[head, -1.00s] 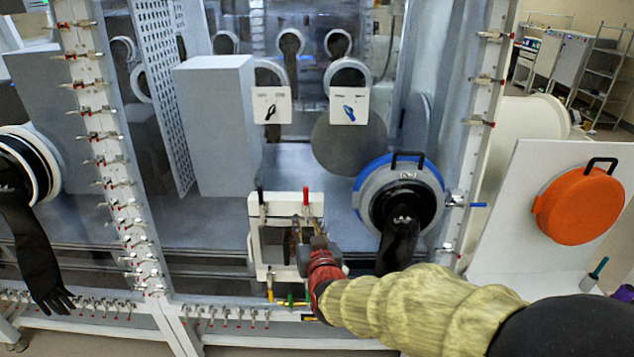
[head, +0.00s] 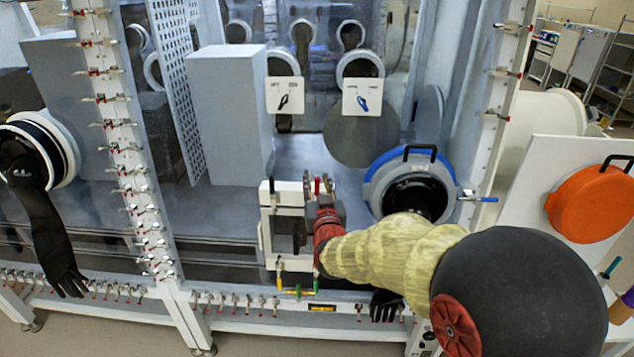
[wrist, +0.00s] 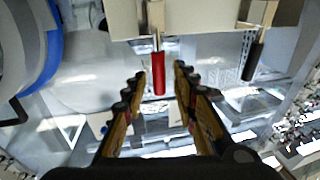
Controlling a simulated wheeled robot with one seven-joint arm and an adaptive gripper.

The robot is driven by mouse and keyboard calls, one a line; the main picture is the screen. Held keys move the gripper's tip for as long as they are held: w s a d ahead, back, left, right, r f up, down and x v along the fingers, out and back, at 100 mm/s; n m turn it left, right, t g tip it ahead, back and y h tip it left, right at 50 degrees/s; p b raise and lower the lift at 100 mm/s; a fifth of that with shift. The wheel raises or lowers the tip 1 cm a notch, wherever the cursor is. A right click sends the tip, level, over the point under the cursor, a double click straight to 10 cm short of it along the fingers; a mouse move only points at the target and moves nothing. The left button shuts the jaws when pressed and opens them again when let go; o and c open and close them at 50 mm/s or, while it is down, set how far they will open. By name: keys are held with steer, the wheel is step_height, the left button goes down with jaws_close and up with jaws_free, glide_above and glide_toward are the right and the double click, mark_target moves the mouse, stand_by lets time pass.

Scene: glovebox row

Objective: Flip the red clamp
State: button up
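The red clamp (wrist: 159,72) is a red-tipped handle hanging from the edge of a cream block in the wrist view. In the head view the red clamp (head: 317,186) shows at the top right of a small white door frame (head: 267,222), partly behind my gripper. My gripper (wrist: 160,74) is open, with one finger on each side of the red handle. Gaps show between the handle and both fingers. In the head view my gripper (head: 326,188) is at the frame's upper right corner. A black-tipped clamp (wrist: 253,60) hangs to the right in the wrist view.
The same black clamp (head: 271,186) stands at the frame's top left in the head view. A blue-ringed glove port (head: 382,168) lies close to the right of my gripper.

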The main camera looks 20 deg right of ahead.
steer(key=shift+c, duration=1.3)
steer(key=c, duration=0.4)
jaws_close()
